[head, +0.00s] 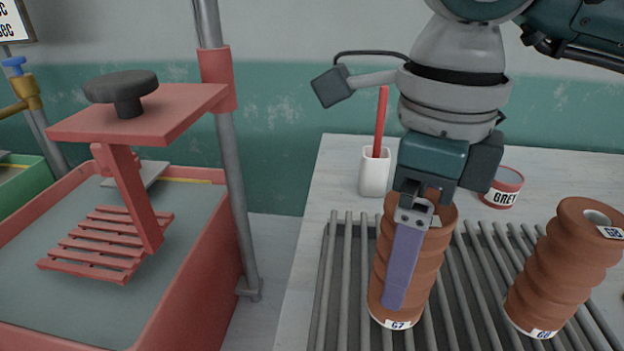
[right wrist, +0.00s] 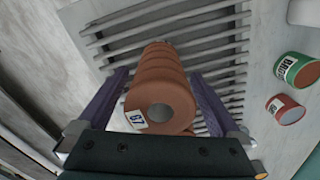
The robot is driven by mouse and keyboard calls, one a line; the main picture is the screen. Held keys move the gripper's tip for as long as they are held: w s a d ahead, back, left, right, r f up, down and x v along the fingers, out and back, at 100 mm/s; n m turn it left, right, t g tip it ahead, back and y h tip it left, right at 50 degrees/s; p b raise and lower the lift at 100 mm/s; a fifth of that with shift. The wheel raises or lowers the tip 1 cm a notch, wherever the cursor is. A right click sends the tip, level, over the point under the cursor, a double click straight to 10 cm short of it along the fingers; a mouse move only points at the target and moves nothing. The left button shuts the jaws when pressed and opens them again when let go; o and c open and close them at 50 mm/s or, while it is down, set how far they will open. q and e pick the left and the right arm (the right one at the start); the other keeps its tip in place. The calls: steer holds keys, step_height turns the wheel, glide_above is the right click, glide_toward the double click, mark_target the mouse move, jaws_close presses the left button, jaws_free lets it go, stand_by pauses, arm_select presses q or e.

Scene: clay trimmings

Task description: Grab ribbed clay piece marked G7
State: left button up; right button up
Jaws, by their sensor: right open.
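The ribbed clay piece marked G7 (head: 428,275) is a brown upright cylinder on the slatted rack in the head view. Its G7 label is at the lower front. In the right wrist view the piece (right wrist: 158,82) shows its holed top and a G7 label at the rim. My right gripper (head: 405,288) is over it from above, with one purple finger along its front side. In the wrist view the open fingers lie on either side of the piece. The far finger is hidden in the head view. I cannot tell whether either finger touches. My left gripper is not in view.
A second ribbed piece marked G8 (head: 565,265) stands to the right on the rack (head: 345,270). A red tub (head: 190,310) and a metal post (head: 232,180) are left.

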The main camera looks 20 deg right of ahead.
jaws_close()
stand_by(0.8)
